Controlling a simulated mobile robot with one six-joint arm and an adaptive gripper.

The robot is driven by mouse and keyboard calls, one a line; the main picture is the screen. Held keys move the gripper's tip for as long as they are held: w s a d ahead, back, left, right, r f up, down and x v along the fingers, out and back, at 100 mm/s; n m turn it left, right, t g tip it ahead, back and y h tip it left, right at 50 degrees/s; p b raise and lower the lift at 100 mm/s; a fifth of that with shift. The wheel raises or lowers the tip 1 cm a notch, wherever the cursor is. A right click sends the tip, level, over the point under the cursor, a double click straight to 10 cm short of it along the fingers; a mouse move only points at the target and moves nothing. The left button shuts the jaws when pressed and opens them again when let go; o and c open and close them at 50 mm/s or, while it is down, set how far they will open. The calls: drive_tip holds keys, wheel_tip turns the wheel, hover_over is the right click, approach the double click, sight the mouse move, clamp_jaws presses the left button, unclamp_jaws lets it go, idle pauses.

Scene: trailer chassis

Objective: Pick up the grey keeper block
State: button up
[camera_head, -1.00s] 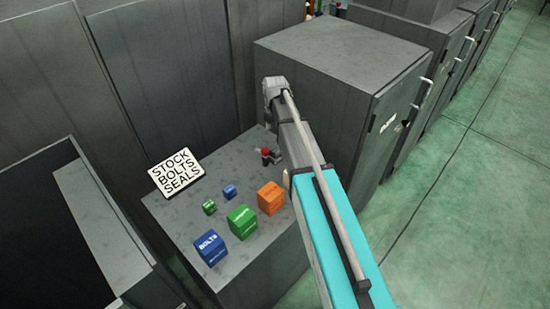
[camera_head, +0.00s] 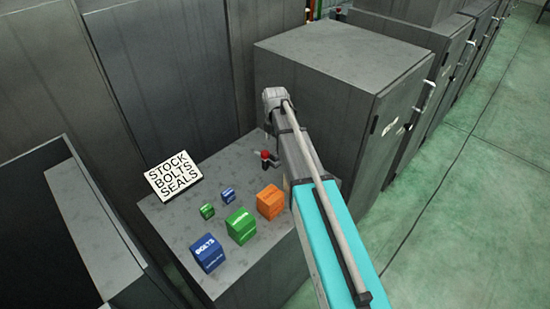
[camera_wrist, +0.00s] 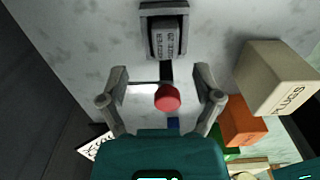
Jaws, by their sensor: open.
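The grey keeper block (camera_wrist: 165,41) shows in the wrist view at the upper middle, with dark lettering on its face, seated in or against a darker grey frame. My gripper (camera_wrist: 163,72) is open, its two grey fingers apart below the block in the picture. Nothing is held between them. A red round knob (camera_wrist: 168,97) lies between the fingers' bases in the picture; it also shows in the head view (camera_head: 265,153). In the head view, my arm hides the keeper block and most of the gripper.
A beige PLUGS box (camera_wrist: 278,78) and an orange box (camera_wrist: 243,124) are to the right in the wrist view. On the grey bench (camera_head: 185,222) are green and blue boxes and a white sign (camera_head: 173,176). A tall grey cabinet (camera_head: 335,60) stands behind.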

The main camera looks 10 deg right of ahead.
sight(276, 153)
drive_tip(key=shift+f, duration=0.1)
drive_tip(key=f+b, duration=0.3)
drive_tip(key=shift+s+d, duration=0.15)
drive_tip(key=shift+s, duration=0.2)
drive_tip(key=shift+f+b, duration=1.05)
drive_tip(key=shift+b, duration=0.05)
clamp_jaws()
